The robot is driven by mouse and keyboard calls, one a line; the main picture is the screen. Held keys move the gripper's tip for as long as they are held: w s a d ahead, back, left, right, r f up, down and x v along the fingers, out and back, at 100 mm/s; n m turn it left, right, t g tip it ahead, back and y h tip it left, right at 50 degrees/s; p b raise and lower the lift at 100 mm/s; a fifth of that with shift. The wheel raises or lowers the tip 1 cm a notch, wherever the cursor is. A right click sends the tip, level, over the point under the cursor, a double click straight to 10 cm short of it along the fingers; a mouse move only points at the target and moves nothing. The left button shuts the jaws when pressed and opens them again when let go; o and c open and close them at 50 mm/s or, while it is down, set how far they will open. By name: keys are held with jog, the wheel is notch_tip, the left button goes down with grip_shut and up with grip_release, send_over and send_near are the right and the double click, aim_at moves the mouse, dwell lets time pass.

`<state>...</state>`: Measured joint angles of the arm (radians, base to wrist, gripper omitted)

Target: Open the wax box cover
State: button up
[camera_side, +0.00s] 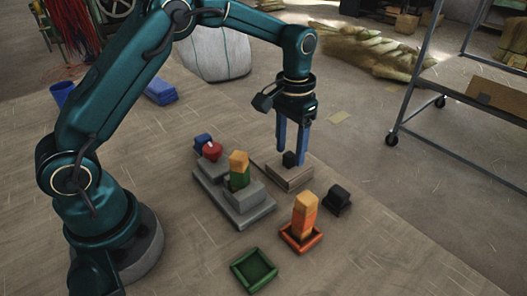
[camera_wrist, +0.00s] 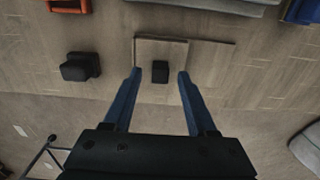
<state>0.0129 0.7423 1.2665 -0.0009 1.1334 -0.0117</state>
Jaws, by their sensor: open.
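The wax box (camera_side: 292,182) is a low, light wooden box on the table. Its cover (camera_wrist: 146,56) is a square wooden panel with a black block-shaped knob (camera_wrist: 160,72) on it. The knob (camera_side: 289,158) also shows in the side view, between the blue fingers. My gripper (camera_wrist: 159,73) points down over the cover with its fingers apart, one on each side of the knob. In the wrist view a gap shows between the knob and each finger. My gripper (camera_side: 291,160) holds nothing. A flat wooden part (camera_wrist: 212,64) extends beside the cover.
A grey stepped stand (camera_side: 232,206) with coloured blocks is left of the box. An orange tray (camera_side: 300,242) with stacked blocks, a black block (camera_side: 337,200) and an empty green tray (camera_side: 254,270) stand nearer the front. The floor right of the black block is clear.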

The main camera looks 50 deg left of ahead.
jog(key=shift+f, duration=0.45)
grip_shut()
jog(key=shift+r, duration=0.1)
dwell(1.0)
